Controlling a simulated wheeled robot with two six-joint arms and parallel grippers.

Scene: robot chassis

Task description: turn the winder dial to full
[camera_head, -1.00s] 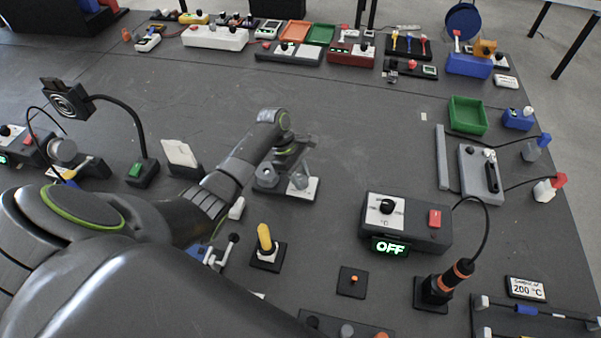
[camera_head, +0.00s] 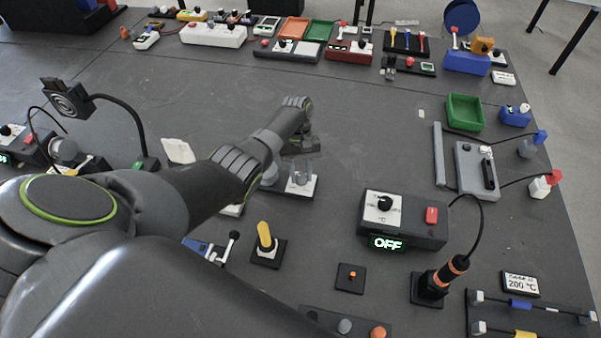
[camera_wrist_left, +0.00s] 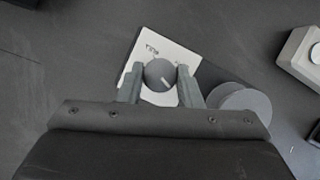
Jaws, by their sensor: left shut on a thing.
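The winder dial (camera_wrist_left: 160,74) is a round grey knob with a short white pointer line, on a white plate (camera_wrist_left: 148,46) with small printing too small to read. In the left wrist view the pointer line slants toward the lower right. My left gripper (camera_wrist_left: 160,84) has one finger on each side of the knob and is shut on it. In the head view my left gripper (camera_head: 302,172) reaches down over the white plate (camera_head: 310,188), and its fingers mostly hide the knob. My right gripper does not show.
A grey round part (camera_wrist_left: 245,104) sits beside the plate. A yellow-handled lever (camera_head: 265,236) and a temperature box (camera_head: 402,218) reading OFF stand nearer me. A lamp (camera_head: 66,98) on a bent neck stands left. The mat behind the dial is clear.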

